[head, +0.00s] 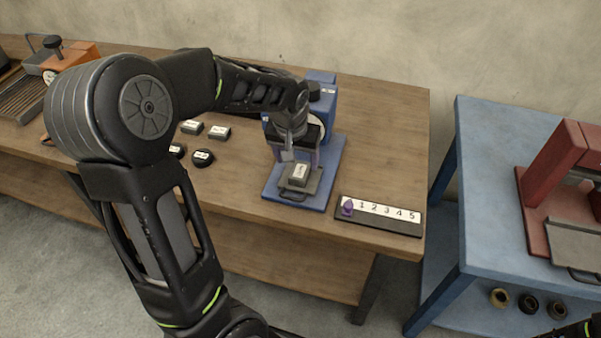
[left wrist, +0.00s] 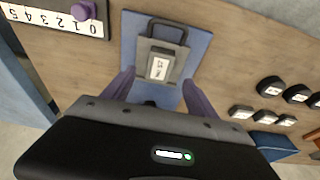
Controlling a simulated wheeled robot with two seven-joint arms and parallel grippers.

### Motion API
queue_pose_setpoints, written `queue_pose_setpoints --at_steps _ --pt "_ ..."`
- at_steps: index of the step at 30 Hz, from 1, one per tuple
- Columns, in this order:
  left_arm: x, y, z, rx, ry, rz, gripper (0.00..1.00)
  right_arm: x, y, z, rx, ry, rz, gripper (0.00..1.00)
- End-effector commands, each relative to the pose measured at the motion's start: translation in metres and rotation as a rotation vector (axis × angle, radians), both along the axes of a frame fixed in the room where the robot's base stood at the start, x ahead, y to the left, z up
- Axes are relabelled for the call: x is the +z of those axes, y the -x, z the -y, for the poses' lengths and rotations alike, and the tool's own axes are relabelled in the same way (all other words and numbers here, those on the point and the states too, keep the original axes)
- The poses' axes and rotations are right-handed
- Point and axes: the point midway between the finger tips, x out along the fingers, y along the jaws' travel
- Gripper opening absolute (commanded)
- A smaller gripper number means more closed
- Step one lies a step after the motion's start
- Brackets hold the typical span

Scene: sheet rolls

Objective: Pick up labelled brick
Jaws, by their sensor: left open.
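A grey labelled brick (head: 299,173) lies on the grey plate at the front of a blue device (head: 328,165) on the wooden table. In the left wrist view the brick (left wrist: 159,67) shows its white label, and its plate has a handle loop at the far end. My left gripper (head: 289,153) is open and empty, just behind and above the brick. In the left wrist view its two purple fingers (left wrist: 158,98) are spread, one to each side of the brick's line, apart from it. My right gripper is not seen.
A number strip (head: 380,215) with a purple marker near its left end lies right of the blue device. Several other labelled pieces (head: 219,132) lie to the left. A blue table (head: 485,200) with a red device stands at the right, beyond a gap.

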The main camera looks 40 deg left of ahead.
Motion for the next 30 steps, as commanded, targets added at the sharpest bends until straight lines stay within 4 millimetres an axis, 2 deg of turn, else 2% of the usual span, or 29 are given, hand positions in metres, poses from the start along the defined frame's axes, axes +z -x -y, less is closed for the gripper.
queue_pose_setpoints --at_steps 3,13,24,30 --pt "-0.008 -0.002 -0.001 0.000 0.000 -0.001 0.67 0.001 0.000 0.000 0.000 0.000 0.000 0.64" --pt "-0.011 -0.002 -0.001 0.000 0.000 -0.001 0.67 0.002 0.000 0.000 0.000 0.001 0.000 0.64" --pt "-0.056 -0.013 -0.003 0.001 0.000 -0.002 0.67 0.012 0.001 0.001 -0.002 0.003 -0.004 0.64" --pt "-0.059 -0.014 -0.003 0.001 0.000 0.002 0.67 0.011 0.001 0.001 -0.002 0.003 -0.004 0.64"
